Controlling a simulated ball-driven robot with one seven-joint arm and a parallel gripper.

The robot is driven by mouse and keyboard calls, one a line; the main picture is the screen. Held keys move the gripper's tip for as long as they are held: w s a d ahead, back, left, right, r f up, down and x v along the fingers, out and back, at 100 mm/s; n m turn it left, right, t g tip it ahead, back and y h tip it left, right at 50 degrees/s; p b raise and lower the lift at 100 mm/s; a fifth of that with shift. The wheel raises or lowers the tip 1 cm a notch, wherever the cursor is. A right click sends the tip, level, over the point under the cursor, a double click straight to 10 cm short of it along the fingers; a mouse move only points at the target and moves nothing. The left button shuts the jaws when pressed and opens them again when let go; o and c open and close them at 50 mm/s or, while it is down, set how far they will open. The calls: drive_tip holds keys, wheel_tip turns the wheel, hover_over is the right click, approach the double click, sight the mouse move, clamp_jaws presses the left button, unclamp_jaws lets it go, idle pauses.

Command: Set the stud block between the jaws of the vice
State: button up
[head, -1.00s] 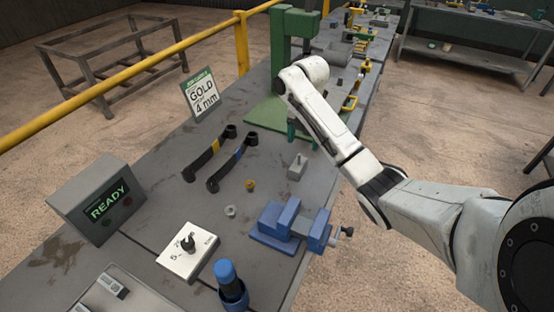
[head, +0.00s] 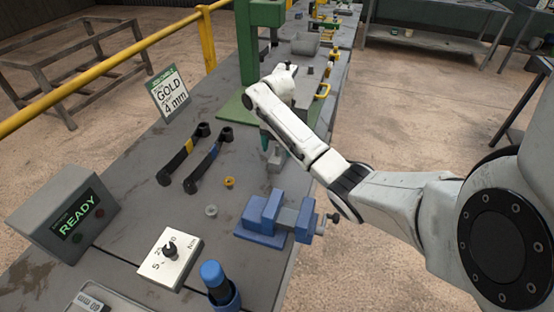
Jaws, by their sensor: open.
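The stud block (head: 275,164), a small grey block, stands on the bench behind the vice. The blue vice (head: 264,213) lies near the bench's right edge, with a grey part showing between its blue ends and nothing standing in it. My gripper (head: 272,148) is open and low at the stud block. One greenish finger shows at the block's upper left; the other is mostly hidden by my arm. The block's top is partly covered, and I cannot tell whether the fingers touch it.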

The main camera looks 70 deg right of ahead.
drive_tip(key=shift+f, duration=1)
clamp_jaws()
drive_tip(key=shift+r, duration=0.1)
